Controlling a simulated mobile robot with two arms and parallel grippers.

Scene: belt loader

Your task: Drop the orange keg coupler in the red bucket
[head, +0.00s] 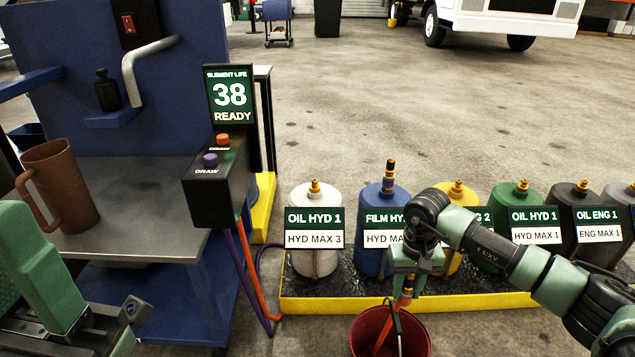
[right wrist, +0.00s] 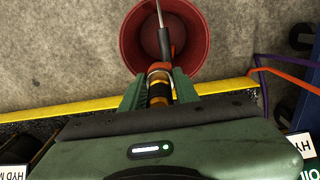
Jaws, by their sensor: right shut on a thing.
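The orange keg coupler (right wrist: 158,88) is between the fingers of my right gripper (right wrist: 160,92), which is shut on it. In the head view my right gripper (head: 408,283) points down with the orange coupler (head: 404,299) at its tips. The red bucket (head: 418,341) stands on the floor below, cut off by the bottom edge.
Several labelled kegs stand in a yellow-edged tray (head: 455,303) behind the bucket. Orange and purple hoses hang from the draw box (head: 212,190). A brown mug (head: 66,187) stands on the bench (head: 150,225).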

